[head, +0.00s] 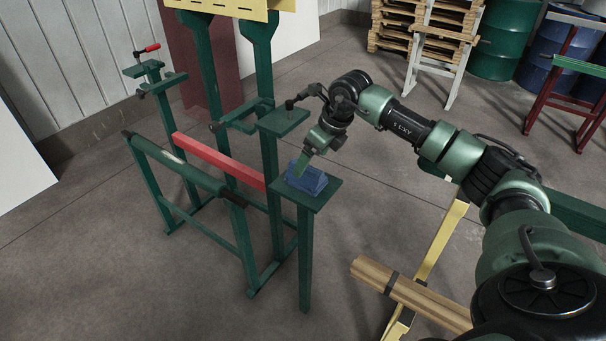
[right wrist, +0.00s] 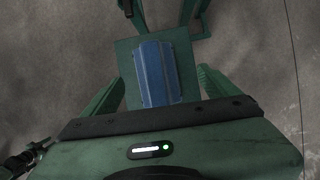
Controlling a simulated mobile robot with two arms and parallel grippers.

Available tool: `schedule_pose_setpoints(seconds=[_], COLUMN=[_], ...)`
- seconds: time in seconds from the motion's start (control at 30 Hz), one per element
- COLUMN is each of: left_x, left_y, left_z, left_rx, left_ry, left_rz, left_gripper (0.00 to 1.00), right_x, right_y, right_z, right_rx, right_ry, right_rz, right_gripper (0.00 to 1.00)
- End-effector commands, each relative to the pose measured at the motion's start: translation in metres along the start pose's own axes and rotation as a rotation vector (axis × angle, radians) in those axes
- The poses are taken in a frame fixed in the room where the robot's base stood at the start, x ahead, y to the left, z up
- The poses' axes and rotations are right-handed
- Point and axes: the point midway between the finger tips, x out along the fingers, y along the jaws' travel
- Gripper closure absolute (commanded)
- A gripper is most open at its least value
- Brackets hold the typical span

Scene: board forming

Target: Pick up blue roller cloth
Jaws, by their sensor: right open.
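The blue roller cloth (head: 306,181) is a folded blue block lying on the small green square platform (head: 319,199) of a green stand. My right gripper (head: 301,165) is directly above it, pointing down. In the right wrist view the blue cloth (right wrist: 157,73) lies on the green plate (right wrist: 125,48), between and ahead of the two spread green fingers of my right gripper (right wrist: 160,90). The fingers are open, one to each side of the cloth, with gaps showing. Whether the fingertips reach down to the cloth's level is hard to tell. My left gripper is not in view.
A green frame with a red bar (head: 215,160) and a roller (head: 180,166) stands just left of the platform. Wooden boards (head: 410,294) lie on a yellow trestle (head: 440,255) at lower right. Pallets (head: 425,30) and drums (head: 503,38) stand at the back. Floor between is clear.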

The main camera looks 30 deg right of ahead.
Motion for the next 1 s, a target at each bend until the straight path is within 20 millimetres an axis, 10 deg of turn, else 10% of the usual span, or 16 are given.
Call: schedule_pose_setpoints(seconds=[0.2, 0.67, 0.9, 1.0], left_x=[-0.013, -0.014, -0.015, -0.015], left_y=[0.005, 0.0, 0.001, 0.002], left_z=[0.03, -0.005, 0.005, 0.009], left_rx=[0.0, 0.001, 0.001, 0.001], left_ry=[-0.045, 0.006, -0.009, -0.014], left_rz=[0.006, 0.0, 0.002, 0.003], left_gripper=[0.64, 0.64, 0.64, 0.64], right_x=[0.028, 0.057, 0.056, 0.056], right_y=[0.007, 0.008, 0.008, 0.008], right_z=[-0.004, -0.004, -0.004, -0.004], right_rx=[0.0, -0.001, -0.001, -0.001], right_ry=[0.004, -0.001, -0.001, -0.002], right_rz=[0.003, 0.001, 0.001, 0.001], right_gripper=[0.1, 0.1, 0.74, 0.77])
